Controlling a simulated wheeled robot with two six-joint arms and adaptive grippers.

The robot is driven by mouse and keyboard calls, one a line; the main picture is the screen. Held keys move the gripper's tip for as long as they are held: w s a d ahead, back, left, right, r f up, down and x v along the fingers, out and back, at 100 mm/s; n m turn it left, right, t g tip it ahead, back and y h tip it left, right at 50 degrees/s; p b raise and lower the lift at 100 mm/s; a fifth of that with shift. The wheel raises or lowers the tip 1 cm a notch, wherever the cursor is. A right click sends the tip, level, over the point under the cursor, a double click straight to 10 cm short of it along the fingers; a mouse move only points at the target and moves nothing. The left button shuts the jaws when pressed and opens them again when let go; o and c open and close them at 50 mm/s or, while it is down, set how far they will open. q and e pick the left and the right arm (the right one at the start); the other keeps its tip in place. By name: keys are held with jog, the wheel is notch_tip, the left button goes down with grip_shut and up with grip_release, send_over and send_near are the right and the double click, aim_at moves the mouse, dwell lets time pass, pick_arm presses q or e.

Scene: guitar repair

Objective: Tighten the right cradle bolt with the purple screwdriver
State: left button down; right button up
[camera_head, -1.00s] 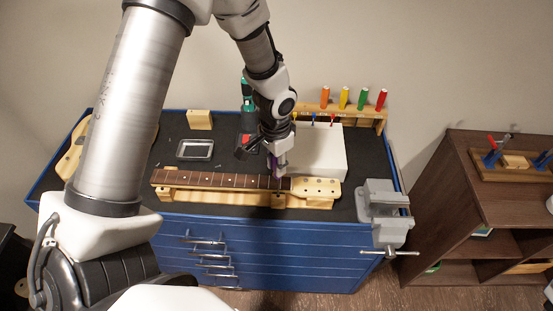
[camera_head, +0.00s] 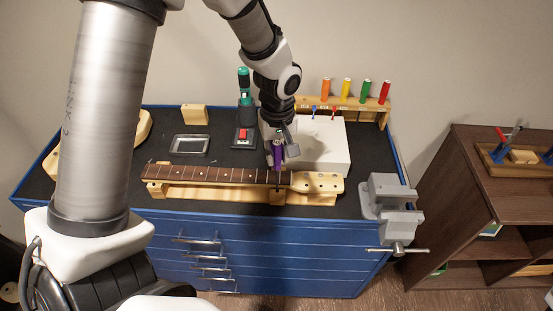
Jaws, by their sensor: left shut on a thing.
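My left gripper (camera_head: 278,147) is shut on the purple screwdriver (camera_head: 278,156), which it holds upright with the shaft pointing down. The screwdriver stands over the right part of the guitar neck (camera_head: 215,174), near the start of the headstock. The tip meets the area of the right cradle block (camera_head: 278,197); the bolt itself is too small to make out. The neck lies across the wooden cradle (camera_head: 190,191) on the black bench top, headstock to the right. My right gripper is not in view.
A grey vise (camera_head: 390,205) sits at the bench's right front corner. A white box (camera_head: 320,147) stands just behind the headstock. A rack (camera_head: 376,105) holds several coloured screwdrivers at the back. A metal tray (camera_head: 190,145) and a green-and-black tool (camera_head: 245,90) stand behind the neck.

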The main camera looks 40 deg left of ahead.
pick_arm(q)
jog(key=shift+w+f+n, duration=0.1)
jog(key=shift+f+n, duration=0.1)
jog(key=shift+n, duration=1)
jog(key=shift+d+r+n+b, duration=0.15)
jog(key=shift+n+b, duration=0.2)
jog(key=shift+n, duration=0.65)
jog(key=n+b, duration=0.1)
jog(key=n, duration=0.2)
jog(key=shift+w, duration=0.1)
jog(key=shift+n+b, duration=0.35)
jog(key=shift+n, duration=0.85)
jog(key=shift+w+n, duration=0.1)
jog(key=shift+n, duration=0.8)
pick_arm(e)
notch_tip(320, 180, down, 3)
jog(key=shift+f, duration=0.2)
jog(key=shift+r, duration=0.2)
pick_arm(q)
jog(key=shift+f, duration=0.3)
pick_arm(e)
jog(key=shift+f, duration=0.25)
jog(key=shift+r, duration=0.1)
